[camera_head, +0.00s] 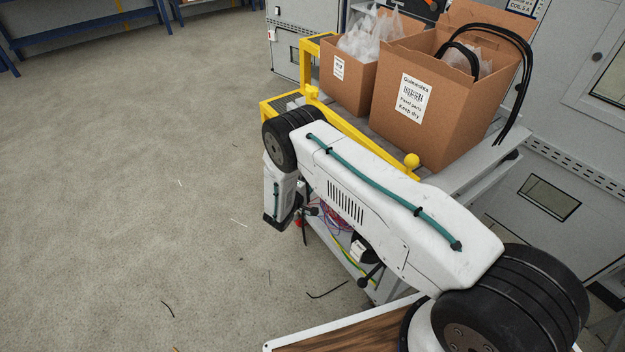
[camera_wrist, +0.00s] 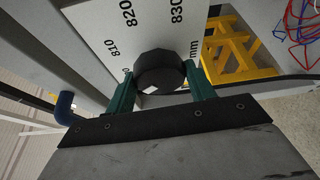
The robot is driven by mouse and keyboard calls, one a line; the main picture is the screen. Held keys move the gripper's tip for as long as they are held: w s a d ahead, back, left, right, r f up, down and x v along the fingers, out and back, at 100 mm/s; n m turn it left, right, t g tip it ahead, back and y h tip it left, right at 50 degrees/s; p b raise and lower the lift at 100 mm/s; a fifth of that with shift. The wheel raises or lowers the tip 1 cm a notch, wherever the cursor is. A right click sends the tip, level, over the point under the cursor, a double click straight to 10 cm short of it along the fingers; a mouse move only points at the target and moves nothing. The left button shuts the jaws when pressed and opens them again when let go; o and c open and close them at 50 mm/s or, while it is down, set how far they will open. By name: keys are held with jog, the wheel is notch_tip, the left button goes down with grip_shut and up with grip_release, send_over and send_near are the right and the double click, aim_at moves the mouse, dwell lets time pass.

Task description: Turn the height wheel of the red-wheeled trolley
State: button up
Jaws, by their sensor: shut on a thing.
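A black round knob (camera_wrist: 159,70), which I take for the height wheel, sits in front of a white scale plate (camera_wrist: 105,32) marked 810, 820, 830 and mm in the wrist view. My gripper (camera_wrist: 160,88) has its two green fingers on either side of the knob, shut on it. In the head view my arm crosses the trolley (camera_head: 468,178), a grey-topped cart with a yellow frame (camera_head: 350,128). My fingers and the knob cannot be made out there. A small red part (camera_head: 298,222) shows low beside my wrist; I cannot tell if it is a wheel.
Two open cardboard boxes (camera_head: 415,128) stand on the trolley, with a black cable loop (camera_head: 525,75) over one. Coloured wires (camera_wrist: 300,30) and a yellow grating (camera_wrist: 240,55) lie beyond the knob. Grey cabinets (camera_head: 555,200) stand at right. The floor at left is mostly clear.

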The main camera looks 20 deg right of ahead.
jog(key=shift+m+h, duration=0.3)
jog(key=shift+m, duration=0.5)
jog(key=o, duration=1)
jog(key=shift+c, duration=0.2)
jog(key=v, duration=0.8)
jog(key=shift+d+f, duration=0.1)
jog(key=shift+f, duration=0.1)
